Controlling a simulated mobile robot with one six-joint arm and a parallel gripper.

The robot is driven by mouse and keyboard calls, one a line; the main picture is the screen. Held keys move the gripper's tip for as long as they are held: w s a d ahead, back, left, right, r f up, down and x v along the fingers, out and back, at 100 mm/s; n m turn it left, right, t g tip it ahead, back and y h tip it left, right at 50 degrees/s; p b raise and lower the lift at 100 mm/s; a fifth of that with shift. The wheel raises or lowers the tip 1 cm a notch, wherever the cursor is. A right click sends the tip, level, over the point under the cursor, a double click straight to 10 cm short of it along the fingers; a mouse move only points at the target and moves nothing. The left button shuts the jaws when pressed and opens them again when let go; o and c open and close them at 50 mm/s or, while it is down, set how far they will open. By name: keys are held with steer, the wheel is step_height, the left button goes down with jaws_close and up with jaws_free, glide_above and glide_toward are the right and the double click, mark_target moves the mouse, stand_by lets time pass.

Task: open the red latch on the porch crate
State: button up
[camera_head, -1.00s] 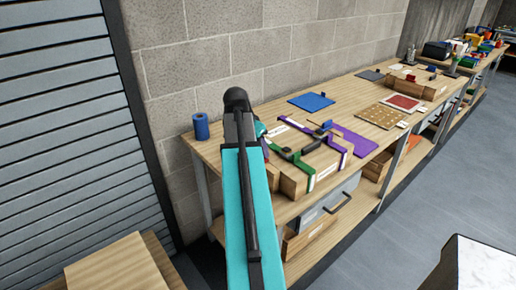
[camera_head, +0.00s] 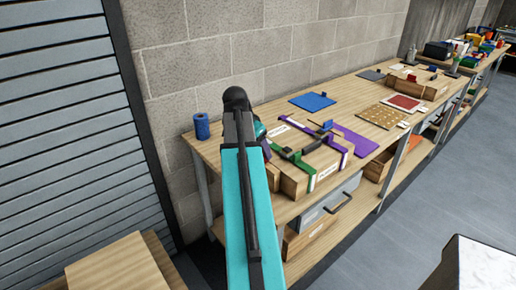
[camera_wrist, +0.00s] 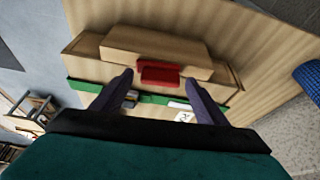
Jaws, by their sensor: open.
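A wooden crate (camera_wrist: 215,92) with a green strip (camera_wrist: 150,98) across it fills the middle of the wrist view. A red latch (camera_wrist: 158,72) sits on the crate, against a raised wooden block. My gripper (camera_wrist: 159,78) is open, its dark fingers spread to the left and right of the red latch, with nothing held between them. I cannot tell how far above the latch the fingertips are. In the head view my arm hides the red latch and the gripper. Wooden crates with a green strap (camera_head: 296,160) and a purple strap (camera_head: 338,146) show to the right of my arm.
A blue roll (camera_head: 202,126) stands at the bench's left end; it also shows in the wrist view (camera_wrist: 309,76). A blue panel (camera_head: 312,102), a perforated board (camera_head: 383,117) and a red panel (camera_head: 405,102) lie farther along. A block wall runs behind the bench.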

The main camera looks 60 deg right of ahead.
steer(key=b+v, duration=0.3)
steer(key=v, duration=1)
steer(key=shift+a+r, duration=0.2)
steer(key=shift+r, duration=0.1)
steer(key=shift+w+r, duration=0.1)
steer(key=shift+r, duration=0.05)
stand_by(0.6)
